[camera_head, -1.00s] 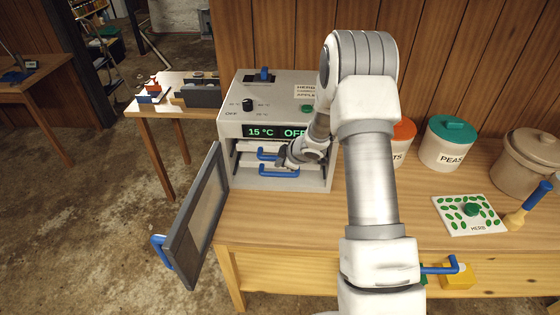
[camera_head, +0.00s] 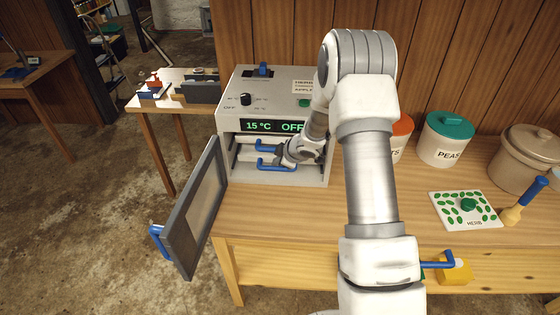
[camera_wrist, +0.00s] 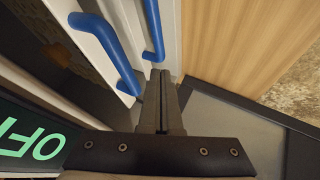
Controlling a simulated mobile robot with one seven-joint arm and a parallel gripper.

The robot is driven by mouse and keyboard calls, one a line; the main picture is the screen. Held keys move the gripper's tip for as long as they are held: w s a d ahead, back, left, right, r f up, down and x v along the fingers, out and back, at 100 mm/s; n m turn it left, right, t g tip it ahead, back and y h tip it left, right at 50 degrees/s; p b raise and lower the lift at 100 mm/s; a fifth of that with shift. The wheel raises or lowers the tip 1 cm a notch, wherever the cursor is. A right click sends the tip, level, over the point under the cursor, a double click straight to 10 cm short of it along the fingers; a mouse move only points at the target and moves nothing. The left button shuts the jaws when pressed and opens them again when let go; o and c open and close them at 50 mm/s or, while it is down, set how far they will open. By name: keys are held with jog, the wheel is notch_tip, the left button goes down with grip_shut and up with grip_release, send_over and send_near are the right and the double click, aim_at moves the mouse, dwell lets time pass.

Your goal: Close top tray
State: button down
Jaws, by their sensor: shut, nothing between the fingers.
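The grey-white dryer (camera_head: 265,92) stands on the wooden bench with its front open. The blue handle of its top tray (camera_head: 268,146) sits just above the blue handle of a lower tray (camera_head: 270,164). How far the top tray sticks out is hard to tell. My gripper (camera_head: 283,159) is in front of the trays, at the right ends of the handles, and hides part of them. In the wrist view my gripper (camera_wrist: 160,78) is shut and empty. Its fingertips are beside the top tray handle (camera_wrist: 112,48) and near the end of the lower handle (camera_wrist: 153,32).
The dryer's door (camera_head: 190,210) swings wide open at the left, with a blue handle (camera_head: 158,241). The display reads 15 °C and OFF. Canisters (camera_head: 445,145), a crock (camera_head: 525,160) and a herb board (camera_head: 466,212) stand at the right. The bench front left of my arm is clear.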

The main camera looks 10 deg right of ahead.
jog(key=s+d+r+m+h, duration=0.25)
jog(key=s+r, duration=0.35)
jog(key=r, duration=0.3)
jog(key=s+d+r+m+h+p, duration=0.1)
jog(key=s+d+r+m+h, duration=0.15)
jog(key=s+r, duration=0.45)
jog(key=s+d+r+m+h, duration=0.1)
jog(key=s+r+m, duration=0.25)
jog(key=r, duration=0.85)
jog(key=s+a+r+m+g+y, duration=0.1)
jog(key=s+a, duration=0.3)
jog(key=s, duration=0.7)
jog(key=s+a+r+m+y, duration=0.2)
jog(key=s+a+m, duration=0.1)
jog(key=s, duration=0.8)
jog(key=shift+s+a+g, duration=0.2)
jog(key=shift+a+g, duration=0.2)
jog(key=shift+a, duration=0.45)
